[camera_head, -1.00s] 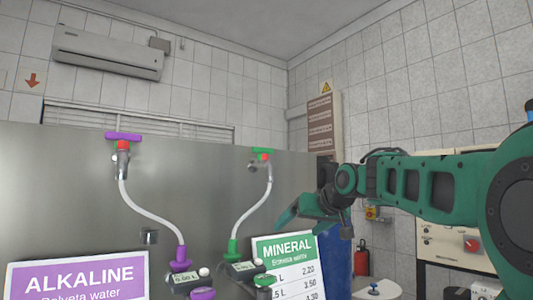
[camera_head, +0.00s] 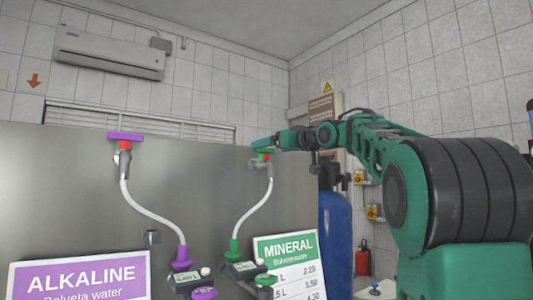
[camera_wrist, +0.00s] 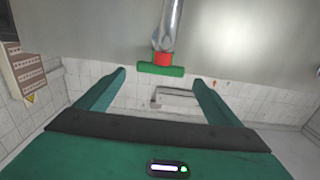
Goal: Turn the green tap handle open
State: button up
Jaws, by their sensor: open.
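The green tap handle (camera_wrist: 160,69) is a short bar on a red collar (camera_wrist: 162,58) at the end of a metal tap. In the wrist view it lies crosswise between and just beyond the tips of my open gripper (camera_wrist: 160,77). No contact shows there. In the head view my gripper (camera_head: 262,142) is at the tap, and its fingers partly cover the green handle (camera_head: 261,151). The tap (camera_head: 262,163) stands on the steel panel, with a white hose running down from it.
A purple tap handle (camera_head: 125,136) is on the same panel to the left. The MINERAL sign (camera_head: 290,262) and ALKALINE sign (camera_head: 80,278) stand below. A blue tank (camera_head: 336,235) is right of the panel, under my arm.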

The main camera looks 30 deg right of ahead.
aim_at(264, 151)
jog(key=shift+w, duration=1.65)
jog(key=c, duration=1)
jog(key=shift+c, duration=0.2)
